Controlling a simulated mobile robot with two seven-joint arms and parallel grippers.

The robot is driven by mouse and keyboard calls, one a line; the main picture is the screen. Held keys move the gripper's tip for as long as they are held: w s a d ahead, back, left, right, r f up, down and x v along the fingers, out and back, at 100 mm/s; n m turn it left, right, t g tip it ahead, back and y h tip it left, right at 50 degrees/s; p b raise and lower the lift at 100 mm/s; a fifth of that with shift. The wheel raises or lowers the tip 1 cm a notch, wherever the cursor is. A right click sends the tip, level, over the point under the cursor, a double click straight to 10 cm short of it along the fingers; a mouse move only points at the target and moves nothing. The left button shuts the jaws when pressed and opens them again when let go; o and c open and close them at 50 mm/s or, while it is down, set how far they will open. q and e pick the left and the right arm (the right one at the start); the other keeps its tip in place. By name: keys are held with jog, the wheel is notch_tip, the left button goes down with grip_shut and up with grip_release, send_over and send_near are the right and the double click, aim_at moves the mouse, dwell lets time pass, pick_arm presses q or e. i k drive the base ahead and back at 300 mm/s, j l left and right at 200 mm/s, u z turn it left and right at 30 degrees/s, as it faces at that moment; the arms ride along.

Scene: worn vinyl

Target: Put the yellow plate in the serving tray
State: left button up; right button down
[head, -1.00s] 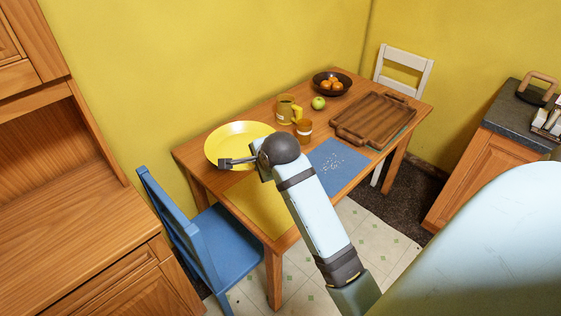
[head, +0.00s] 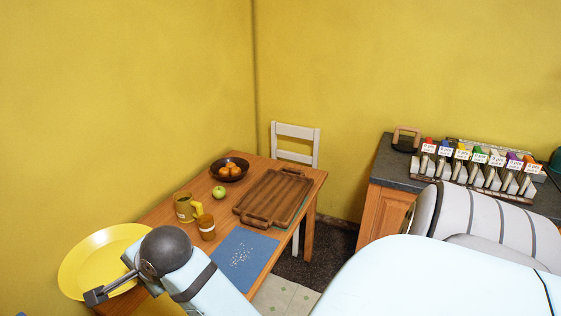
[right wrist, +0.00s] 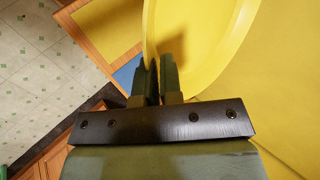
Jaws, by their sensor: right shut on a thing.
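The yellow plate (head: 92,262) is at the lower left of the head view, raised at the left end of the table. My right gripper (head: 108,290) is at its near rim. In the right wrist view the fingers (right wrist: 156,75) are close together on the rim of the plate (right wrist: 195,65), shut on it. The brown wooden serving tray (head: 262,199) lies on the right part of the table, with a handle at each end; its inside looks empty. My left gripper is not in view.
On the wooden table (head: 164,211) a yellow mug (head: 184,208), a small brown cup (head: 206,228), a green apple (head: 218,192) and a dark bowl of oranges (head: 224,174) stand between plate and tray. A blue placemat (head: 240,258) lies in front. A white chair (head: 296,133) stands behind.

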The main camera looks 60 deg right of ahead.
aim_at(270, 205)
jog(key=k+l, duration=0.1)
jog(key=l, duration=1.3)
jog(key=k+l, duration=0.15)
jog(key=l, duration=0.55)
jog(key=k+l, duration=0.1)
jog(key=l, duration=0.6)
